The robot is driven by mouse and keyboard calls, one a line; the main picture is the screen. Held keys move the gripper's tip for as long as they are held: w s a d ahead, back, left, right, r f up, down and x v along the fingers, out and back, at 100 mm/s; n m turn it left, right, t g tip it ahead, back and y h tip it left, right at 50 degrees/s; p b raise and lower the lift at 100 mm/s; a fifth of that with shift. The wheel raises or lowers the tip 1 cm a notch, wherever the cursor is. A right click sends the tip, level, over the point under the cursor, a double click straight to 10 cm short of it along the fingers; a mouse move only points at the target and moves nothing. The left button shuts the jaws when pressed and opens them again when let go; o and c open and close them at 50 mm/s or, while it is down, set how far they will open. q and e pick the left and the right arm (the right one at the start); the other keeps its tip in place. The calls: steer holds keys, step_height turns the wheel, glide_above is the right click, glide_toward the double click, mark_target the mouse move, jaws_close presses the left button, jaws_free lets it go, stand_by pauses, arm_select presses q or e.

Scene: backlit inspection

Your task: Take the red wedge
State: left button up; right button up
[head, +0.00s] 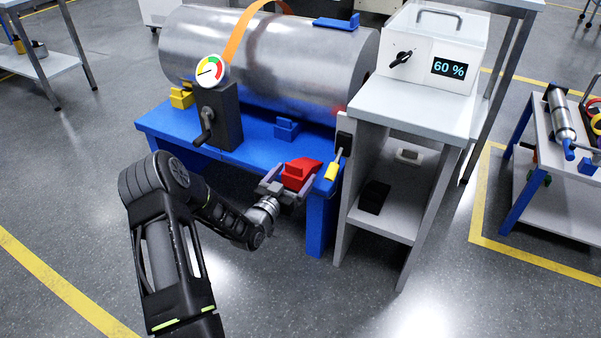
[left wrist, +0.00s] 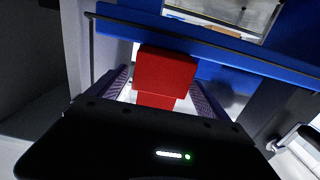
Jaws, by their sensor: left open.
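The red wedge (head: 300,172) is at the front right corner of the blue bench (head: 235,153) in the head view. My left gripper (head: 289,185) is open, with a finger to each side of the wedge. In the left wrist view the red wedge (left wrist: 165,75) stands between the two purple-grey fingers of my left gripper (left wrist: 166,96). A gap shows beside the wedge, and I cannot tell whether either finger touches it. The lower part of the wedge is hidden by the gripper body. My right gripper is not in view.
A large metal cylinder (head: 265,65) lies on the bench, with a gauge (head: 210,71) on a dark stand before it. A yellow-handled item (head: 334,168) hangs close right of the wedge, beside a grey cabinet (head: 400,105). The floor in front is clear.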

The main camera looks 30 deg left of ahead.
mark_target(304, 163)
arm_select(q)
steer(key=w, duration=0.1)
steer(key=w+b, duration=0.1)
steer(key=w, duration=0.1)
steer(key=w+b, duration=0.1)
steer(key=shift+w+a+f, duration=0.15)
steer(key=shift+w+a, duration=0.1)
steer(key=shift+w, duration=0.35)
steer(key=c, duration=1.8)
